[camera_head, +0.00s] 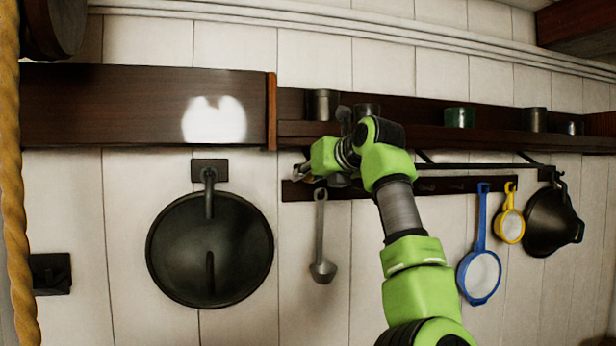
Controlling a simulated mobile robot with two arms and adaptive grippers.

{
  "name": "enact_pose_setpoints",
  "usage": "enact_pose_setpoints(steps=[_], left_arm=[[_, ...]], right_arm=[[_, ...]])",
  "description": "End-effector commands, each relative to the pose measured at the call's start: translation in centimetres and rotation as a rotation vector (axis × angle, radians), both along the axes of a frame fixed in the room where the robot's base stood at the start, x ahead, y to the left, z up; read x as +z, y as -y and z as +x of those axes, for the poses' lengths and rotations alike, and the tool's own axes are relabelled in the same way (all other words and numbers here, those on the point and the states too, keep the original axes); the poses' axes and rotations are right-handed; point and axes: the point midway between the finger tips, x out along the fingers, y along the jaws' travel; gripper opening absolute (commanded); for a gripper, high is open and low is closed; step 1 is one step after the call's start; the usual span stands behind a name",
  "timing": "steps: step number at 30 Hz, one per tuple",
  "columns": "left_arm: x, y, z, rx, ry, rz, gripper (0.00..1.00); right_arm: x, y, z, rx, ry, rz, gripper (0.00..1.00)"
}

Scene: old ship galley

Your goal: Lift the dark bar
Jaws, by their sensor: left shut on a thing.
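A thin dark bar (475,165) runs along the wall below the shelf, in front of a dark strip with hooks (440,186). My left gripper (303,173) is shut at the left end of this rack, on what looks like the dark bar. The green wrist and arm hide the bar's left-middle part and much of the grip. The bar looks close to level. I cannot tell whether it is clear of its supports. My right gripper is not in view.
A grey ladle (321,240) hangs just below the gripper. A large dark pan (210,262) hangs at the left. Cups, including a green one (460,117), stand on the shelf above.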

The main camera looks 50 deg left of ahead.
Motion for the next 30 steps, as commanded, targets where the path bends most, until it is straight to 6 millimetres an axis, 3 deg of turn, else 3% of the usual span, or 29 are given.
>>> enact_pose_setpoints(steps=[1, 11, 12, 13, 26, 30], left_arm=[[1.6, 0.1, -0.2, 0.000, 0.026, 0.030, 0.00], [1.6, 0.0, -0.2, 0.000, 0.026, 0.030, 0.00], [1.6, 0.0, -0.3, 0.000, 0.026, 0.030, 0.32], [1.6, 0.0, -0.3, 0.000, 0.026, 0.030, 0.38], [1.1, 0.1, -0.1, -0.002, 0.015, 0.024, 0.38], [1.3, 1.2, -0.3, -0.005, 0.015, 0.024, 0.38]], right_arm=[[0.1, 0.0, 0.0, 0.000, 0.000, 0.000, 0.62], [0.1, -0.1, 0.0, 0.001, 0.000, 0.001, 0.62], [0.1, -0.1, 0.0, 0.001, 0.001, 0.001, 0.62], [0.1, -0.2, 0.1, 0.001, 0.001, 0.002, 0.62], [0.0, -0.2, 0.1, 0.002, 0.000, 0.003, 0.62], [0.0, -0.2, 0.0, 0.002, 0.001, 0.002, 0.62]])
